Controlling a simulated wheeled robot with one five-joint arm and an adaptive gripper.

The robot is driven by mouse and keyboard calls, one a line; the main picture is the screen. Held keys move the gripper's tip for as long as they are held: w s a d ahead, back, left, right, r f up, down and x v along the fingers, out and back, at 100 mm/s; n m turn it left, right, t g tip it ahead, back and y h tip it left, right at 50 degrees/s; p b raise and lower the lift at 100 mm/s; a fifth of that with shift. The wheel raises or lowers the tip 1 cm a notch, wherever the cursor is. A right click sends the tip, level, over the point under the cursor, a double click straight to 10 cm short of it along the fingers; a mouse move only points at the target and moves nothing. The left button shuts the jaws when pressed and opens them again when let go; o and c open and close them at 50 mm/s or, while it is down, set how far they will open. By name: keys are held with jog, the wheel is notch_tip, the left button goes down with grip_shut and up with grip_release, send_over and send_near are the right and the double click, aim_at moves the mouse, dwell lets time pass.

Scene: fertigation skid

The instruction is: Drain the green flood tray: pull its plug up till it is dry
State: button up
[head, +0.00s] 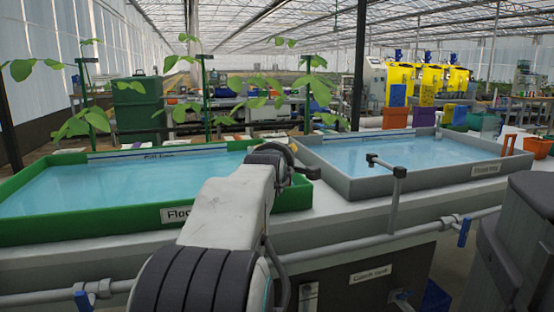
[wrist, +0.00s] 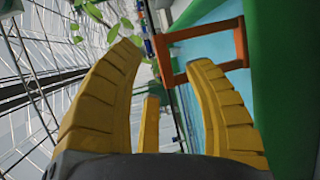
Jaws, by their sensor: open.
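The green flood tray (head: 100,225) stands at the left in the head view, and blue water (head: 110,180) covers its floor. Its front label is partly hidden by my arm. In the wrist view, the green tray wall (wrist: 272,50) lies at the right, with a strip of water beside it. An orange handle (wrist: 240,45), shaped like a square bracket, stands there beyond my right fingertip. My gripper (wrist: 165,58) has yellow fingers spread apart with nothing between them. The handle appears apart from the fingers. In the head view, my arm hides the green tray's right part, and no plug shows there.
A grey upright pipe (head: 395,200) with a black top stands in front. Leafy plants (head: 205,95) rise behind the trays. A pipe (head: 340,250) runs along the front.

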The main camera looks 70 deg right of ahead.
jog(key=shift+x, duration=1.85)
jog(key=shift+o, duration=0.3)
jog(key=shift+a, duration=0.1)
grip_shut()
